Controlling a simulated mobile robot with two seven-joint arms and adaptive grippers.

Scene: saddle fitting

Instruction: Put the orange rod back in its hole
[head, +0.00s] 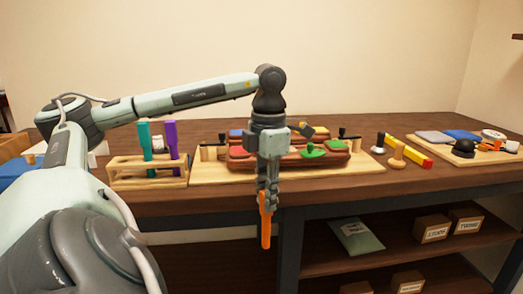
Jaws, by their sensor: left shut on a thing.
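My left gripper (265,187) hangs pointing down in front of the table's front edge. It is shut on the orange rod (265,228), which hangs upright below the fingers, clear of the table. A wooden rack (148,182) stands on the table to the left of the gripper. A teal rod (145,141) and a purple rod (172,139) stand in it. The rack's holes are too small to make out. My right gripper is not in view.
A wooden board (215,175) with red-brown blocks and coloured pieces lies behind the gripper. A yellow and red bar (410,153) and wooden-handled tools lie to the right. Another board (490,155) holds pads. Boxes (432,229) and a packet (357,238) sit on shelves below.

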